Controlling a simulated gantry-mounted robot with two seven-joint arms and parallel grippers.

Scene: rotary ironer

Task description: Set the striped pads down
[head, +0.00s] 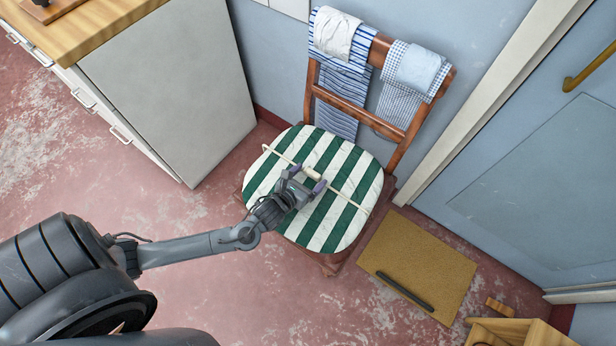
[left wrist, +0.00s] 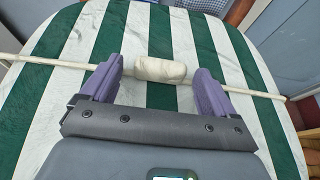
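The striped pads (head: 332,222), green and white, lie on the seat of a wooden chair (head: 309,100). They fill the left wrist view (left wrist: 225,50) too; I cannot tell how many are stacked. A thin pale cord or rod (head: 347,198) runs across their top, with a thick cream grip (head: 312,174) at its middle. My left gripper (head: 304,184) is over the pads at this grip. In the left wrist view, its purple fingers (left wrist: 158,70) are apart, one on each side of the cream grip (left wrist: 160,69), with gaps showing. My right gripper is not in view.
Blue striped and checked cloths (head: 345,75) hang over the chair's back rail. A tan mat (head: 418,263) with a dark bar lies on the floor to the right. A wooden crate (head: 520,333) is at bottom right. A grey-sided cabinet (head: 170,85) stands left; open floor lies below it.

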